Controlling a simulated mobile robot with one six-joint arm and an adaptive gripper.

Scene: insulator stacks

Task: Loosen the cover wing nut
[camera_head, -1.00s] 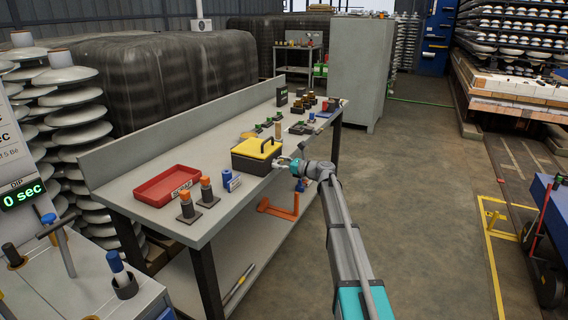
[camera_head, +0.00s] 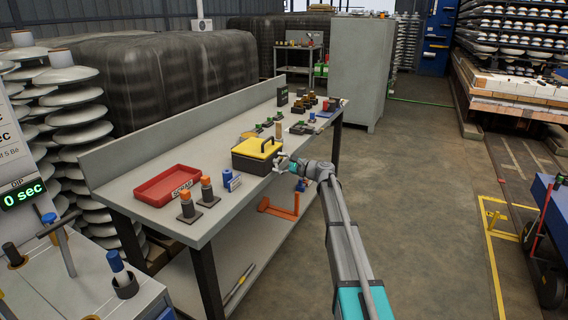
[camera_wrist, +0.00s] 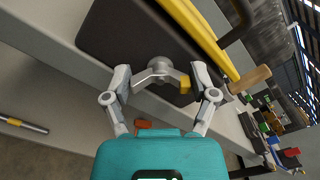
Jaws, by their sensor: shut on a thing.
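The black box with a yellow cover (camera_head: 256,152) stands on the bench, its dark handle on top. In the wrist view its dark side and yellow cover edge (camera_wrist: 196,32) fill the upper middle. The silver wing nut (camera_wrist: 158,69) is on the box's dark side, with two wings spread toward my fingers; a yellow patch shows at the right wing's end. My gripper (camera_wrist: 161,80) is shut on the wing nut, one finger on each side. In the head view my gripper (camera_head: 286,163) is at the box's right side, and the nut is too small to make out.
A red tray (camera_head: 168,186), two orange-topped posts and a blue roll (camera_head: 227,177) stand on the bench left of the box. Several small parts lie beyond it.

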